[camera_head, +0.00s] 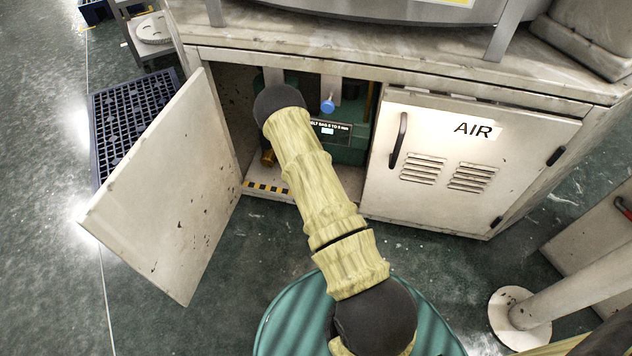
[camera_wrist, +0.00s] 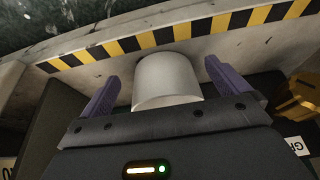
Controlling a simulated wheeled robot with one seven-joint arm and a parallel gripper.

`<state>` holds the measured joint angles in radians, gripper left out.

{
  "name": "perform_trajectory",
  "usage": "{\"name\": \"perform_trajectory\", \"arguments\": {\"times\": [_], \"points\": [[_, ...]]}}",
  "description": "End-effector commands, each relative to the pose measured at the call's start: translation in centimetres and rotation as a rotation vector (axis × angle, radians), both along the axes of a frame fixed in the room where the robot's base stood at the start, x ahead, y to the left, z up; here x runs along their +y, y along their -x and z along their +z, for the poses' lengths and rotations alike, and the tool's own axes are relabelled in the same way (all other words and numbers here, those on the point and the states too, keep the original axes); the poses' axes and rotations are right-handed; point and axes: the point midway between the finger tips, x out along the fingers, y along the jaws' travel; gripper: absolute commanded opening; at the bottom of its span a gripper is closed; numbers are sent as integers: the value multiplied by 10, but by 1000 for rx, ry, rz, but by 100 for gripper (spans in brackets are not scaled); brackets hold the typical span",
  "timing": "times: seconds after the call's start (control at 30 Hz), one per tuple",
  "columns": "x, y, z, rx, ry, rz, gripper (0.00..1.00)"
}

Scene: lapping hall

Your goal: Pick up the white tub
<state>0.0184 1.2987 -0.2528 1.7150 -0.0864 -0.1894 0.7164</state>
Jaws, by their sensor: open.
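The white tub (camera_wrist: 167,80) shows in the wrist view as a plain pale cylinder with a rounded top, on the cabinet floor close to a yellow and black striped edge. My gripper (camera_wrist: 160,85) is open, with one purple finger on each side of the tub. A narrow gap shows between the tub and each finger. The lower part of the tub is hidden by the gripper's dark body. In the head view my arm reaches into the open cabinet and hides the tub and the gripper.
The left cabinet door (camera_head: 170,190) stands wide open. The right door, marked AIR (camera_head: 470,160), is shut. The striped edge (camera_head: 268,190) runs along the cabinet's front. A brass-coloured part (camera_wrist: 300,100) is right of my gripper. Green equipment (camera_head: 345,155) with a blue knob stands inside.

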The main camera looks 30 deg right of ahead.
Motion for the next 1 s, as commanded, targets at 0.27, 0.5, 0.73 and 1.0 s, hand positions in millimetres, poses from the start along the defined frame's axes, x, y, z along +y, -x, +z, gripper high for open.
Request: {"name": "perform_trajectory", "arguments": {"times": [0.27,0.5,0.73,1.0], "points": [[-2,-3,1,2,0,1,100],[-11,-13,-3,-1,0,-3,100],[-35,-43,-4,-4,1,-2,100],[-35,-44,-11,1,0,0,100]]}}
